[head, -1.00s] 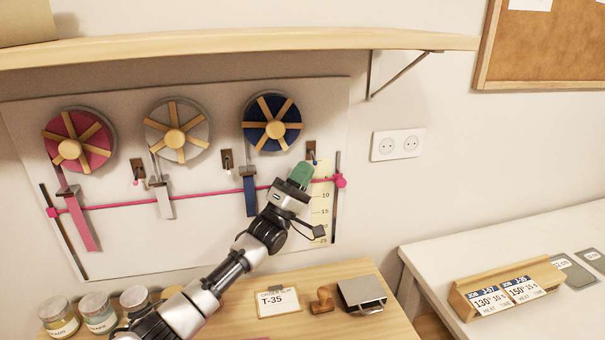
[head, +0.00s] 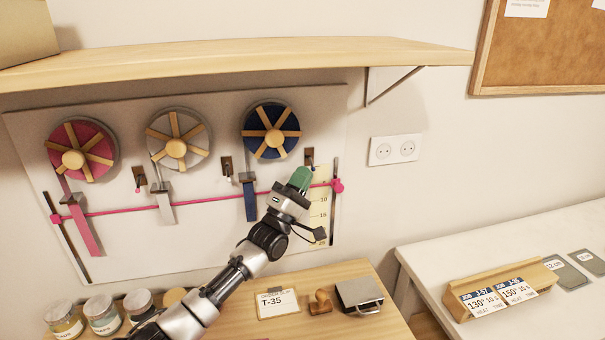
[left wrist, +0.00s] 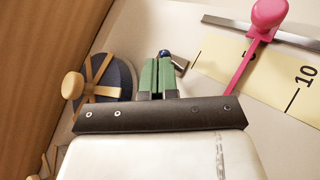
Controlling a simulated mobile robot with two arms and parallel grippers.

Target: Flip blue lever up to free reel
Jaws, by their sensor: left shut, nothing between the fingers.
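The blue reel (head: 271,131) with wooden spokes hangs at the right of the wall board, and its edge shows at the left in the left wrist view (left wrist: 122,78). The lever's brown plate (head: 309,155) is to the right of this reel. In the left wrist view, the lever's blue ball tip (left wrist: 165,53) shows just beyond my green fingertips, with a metal piece beside it. My left gripper (head: 300,179) is shut and empty, just below the plate. Its fingers (left wrist: 156,76) are together; whether they touch the ball, I cannot tell. My right gripper is out of view.
A pink reel (head: 98,146) and a grey reel (head: 190,158) hang to the left. A pink bar (head: 205,199) crosses the board below, its pink knob (head: 337,186) right of my gripper. A wooden shelf (head: 230,52) overhangs; a desk (head: 350,325) stands beneath.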

